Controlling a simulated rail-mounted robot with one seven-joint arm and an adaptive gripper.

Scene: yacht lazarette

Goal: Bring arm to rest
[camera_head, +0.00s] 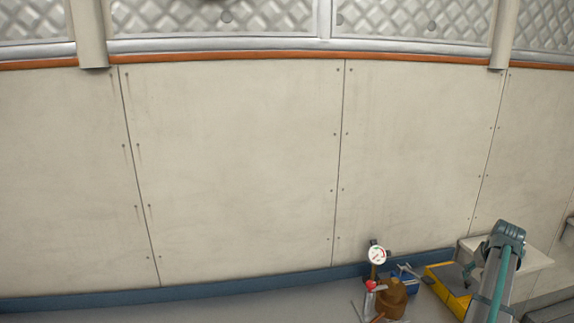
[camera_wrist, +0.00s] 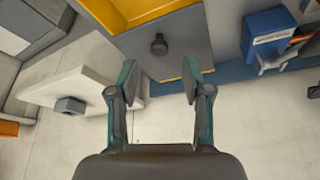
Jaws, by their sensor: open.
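My gripper (camera_wrist: 159,78) is open in the wrist view, with two teal and grey fingers apart and nothing between them. Its fingertips point toward a yellow box (camera_wrist: 145,10) with a grey panel (camera_wrist: 185,40) that bears a dark round knob (camera_wrist: 158,45). I cannot tell how near the fingertips are to it. In the head view my arm (camera_head: 505,240) stands at the lower right, beside the yellow box (camera_head: 447,285); the gripper cannot be made out there.
A pale shelf (camera_wrist: 85,85) with a dark block (camera_wrist: 70,105) lies left in the wrist view. A blue box (camera_wrist: 268,38) is at right. In the head view, a gauge (camera_head: 377,254) and brown pot (camera_head: 392,297) stand near the wall (camera_head: 230,170). The floor at left is clear.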

